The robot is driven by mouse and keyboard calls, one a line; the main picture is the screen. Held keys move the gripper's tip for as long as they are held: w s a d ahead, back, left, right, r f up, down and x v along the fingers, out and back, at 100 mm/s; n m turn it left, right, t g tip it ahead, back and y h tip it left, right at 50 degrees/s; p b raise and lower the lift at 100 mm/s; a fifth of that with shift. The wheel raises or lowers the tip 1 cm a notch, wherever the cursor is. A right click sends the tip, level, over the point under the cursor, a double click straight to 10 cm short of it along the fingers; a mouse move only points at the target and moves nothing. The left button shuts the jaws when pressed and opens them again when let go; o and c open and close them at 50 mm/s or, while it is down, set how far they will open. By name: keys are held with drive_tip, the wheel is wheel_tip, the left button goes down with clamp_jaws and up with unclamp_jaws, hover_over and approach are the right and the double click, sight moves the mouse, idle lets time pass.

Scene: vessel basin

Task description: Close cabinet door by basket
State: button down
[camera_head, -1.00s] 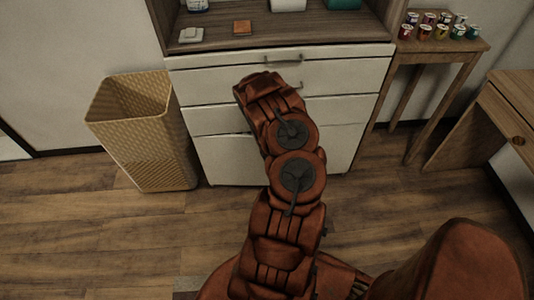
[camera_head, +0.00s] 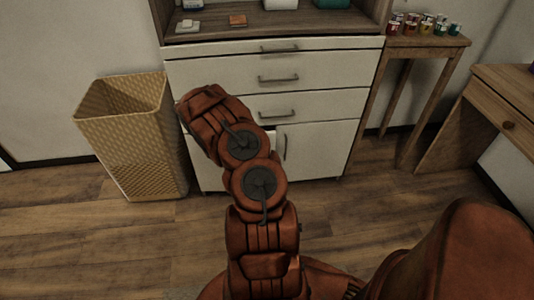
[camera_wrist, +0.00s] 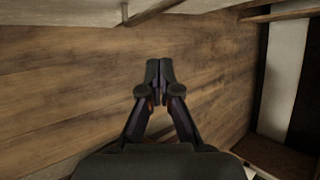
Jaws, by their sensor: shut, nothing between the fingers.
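The white cabinet (camera_head: 320,75) stands against the wall, with drawers above and doors at the bottom. The woven basket (camera_head: 135,140) stands on the floor at its left. The lower left door (camera_head: 209,176), on the basket side, is mostly hidden behind my arm in the head view, and how far open it stands cannot be told. The lower right door (camera_head: 318,150) looks flush. My gripper (camera_wrist: 159,72) is shut and empty in the wrist view, over the wooden floor. It is hidden behind my arm in the head view.
A small wooden table (camera_head: 428,41) with several little cups stands right of the cabinet, and a wooden desk (camera_head: 480,110) is farther right. Small items lie on the cabinet's counter (camera_head: 220,32). The floor (camera_head: 90,240) in front of the basket is clear.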

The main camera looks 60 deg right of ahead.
sight(275, 139)
drive_tip(key=w+a+r+n+g+h+b, duration=0.25)
drive_tip(key=a+n+h+b, duration=0.4)
drive_tip(key=b, duration=0.65)
drive_tip(key=s+d+r+h+b, duration=0.1)
drive_tip(key=d+b, duration=0.3)
drive_tip(key=d, duration=1.1)
drive_tip(key=shift+s+n+h+b, duration=0.2)
drive_tip(key=shift+n+h+b, duration=0.2)
drive_tip(key=shift+h, duration=0.45)
drive_tip(key=shift+t, duration=0.25)
